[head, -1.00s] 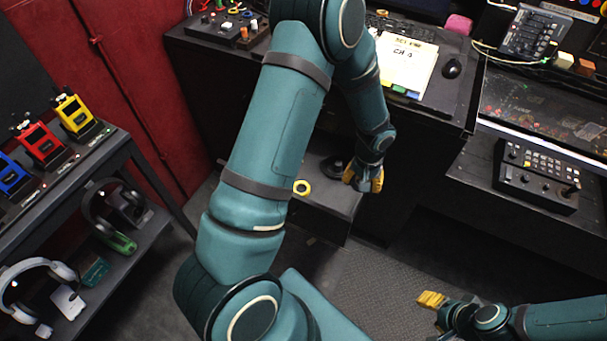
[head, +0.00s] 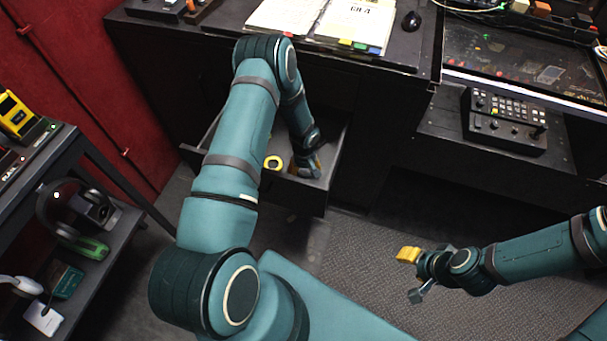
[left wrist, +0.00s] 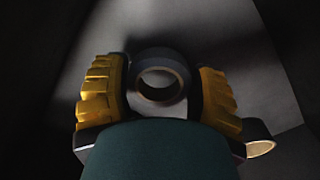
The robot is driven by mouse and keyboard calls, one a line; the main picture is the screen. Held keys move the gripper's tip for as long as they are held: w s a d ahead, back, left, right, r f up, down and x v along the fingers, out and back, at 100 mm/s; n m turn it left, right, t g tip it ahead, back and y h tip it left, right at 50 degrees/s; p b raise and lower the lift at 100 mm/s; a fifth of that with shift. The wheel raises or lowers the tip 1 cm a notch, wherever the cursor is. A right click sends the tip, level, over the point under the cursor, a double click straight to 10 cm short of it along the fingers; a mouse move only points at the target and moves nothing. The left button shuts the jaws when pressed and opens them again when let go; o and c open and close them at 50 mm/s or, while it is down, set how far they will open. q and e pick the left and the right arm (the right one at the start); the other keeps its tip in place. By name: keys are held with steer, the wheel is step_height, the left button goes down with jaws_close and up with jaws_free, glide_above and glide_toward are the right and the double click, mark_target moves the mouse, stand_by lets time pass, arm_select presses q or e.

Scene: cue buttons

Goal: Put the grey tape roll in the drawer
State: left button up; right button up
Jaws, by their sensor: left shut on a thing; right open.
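The drawer (head: 310,202) under the desk is pulled open. My left gripper (head: 307,168) is down inside it in the head view. In the left wrist view, my left gripper (left wrist: 160,95) is shut on the grey tape roll (left wrist: 160,59), a dark ring between its yellow finger pads. I cannot tell whether the roll touches the drawer floor. In the head view the grey roll is not clearly visible at the gripper. My right gripper (head: 412,275) is open and empty over the floor at the right.
The desk (head: 220,40) overhangs behind. A shelf with headphones (head: 65,210) stands at the left. The floor in front is clear.

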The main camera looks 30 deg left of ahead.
mark_target(305, 175)
arm_select(q)
step_height(305, 175, down, 4)
steer(key=shift+r+b, duration=0.2)
steer(key=shift+b, duration=0.25)
steer(key=shift+r, duration=0.1)
steer(key=o, duration=1)
step_height(305, 175, up, 12)
steer(key=p, duration=0.2)
steer(key=shift+p, duration=0.4)
